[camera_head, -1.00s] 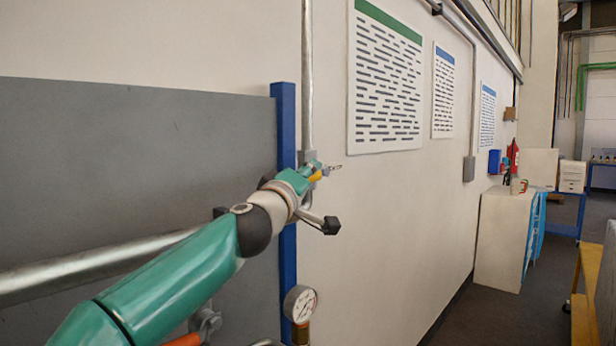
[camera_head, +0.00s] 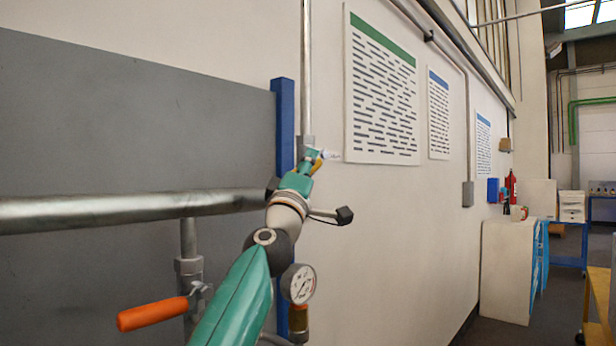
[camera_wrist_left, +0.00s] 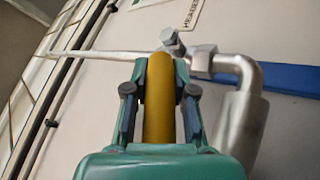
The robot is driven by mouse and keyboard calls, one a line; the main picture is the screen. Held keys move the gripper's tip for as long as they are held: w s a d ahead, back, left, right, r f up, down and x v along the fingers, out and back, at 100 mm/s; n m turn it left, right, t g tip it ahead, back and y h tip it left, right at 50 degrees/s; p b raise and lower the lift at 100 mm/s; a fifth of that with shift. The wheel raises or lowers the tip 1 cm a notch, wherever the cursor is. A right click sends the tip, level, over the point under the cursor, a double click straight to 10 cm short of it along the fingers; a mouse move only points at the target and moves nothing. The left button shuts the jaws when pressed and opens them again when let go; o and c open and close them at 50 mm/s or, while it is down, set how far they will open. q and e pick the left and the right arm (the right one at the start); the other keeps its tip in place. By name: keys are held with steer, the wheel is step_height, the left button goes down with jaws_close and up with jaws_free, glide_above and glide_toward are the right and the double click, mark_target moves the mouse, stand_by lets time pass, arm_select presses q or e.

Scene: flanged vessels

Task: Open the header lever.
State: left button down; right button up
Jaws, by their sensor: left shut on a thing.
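The header lever has a yellow handle (camera_head: 317,166), seen small beside the blue post in the head view. In the left wrist view the yellow handle (camera_wrist_left: 158,103) runs lengthwise between the fingers. My left gripper (camera_head: 311,160) is shut on this handle, and its two fingers (camera_wrist_left: 160,92) lie along both sides of it. The lever's metal valve fitting (camera_wrist_left: 203,60) is just beyond the fingers, joined to a bent pipe. A partly cut-off tag (camera_wrist_left: 190,14) with lettering is at the top of the wrist view. My right gripper is out of view.
A thick grey pipe (camera_head: 130,210) crosses the grey panel (camera_head: 120,120). An orange lever (camera_head: 152,314) sits on a branch below it. A pressure gauge (camera_head: 299,284) stands by the blue post (camera_head: 284,125). The wall to the right holds posters (camera_head: 382,95).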

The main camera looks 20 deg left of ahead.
arm_select(q)
steer(key=shift+w+f+n+t, duration=0.2)
steer(key=shift+f+n+t, duration=0.1)
steer(key=shift+f+t, duration=0.1)
steer(key=c, duration=0.9)
jaws_free()
steer(key=shift+s+r, duration=0.1)
steer(key=shift+r, duration=0.15)
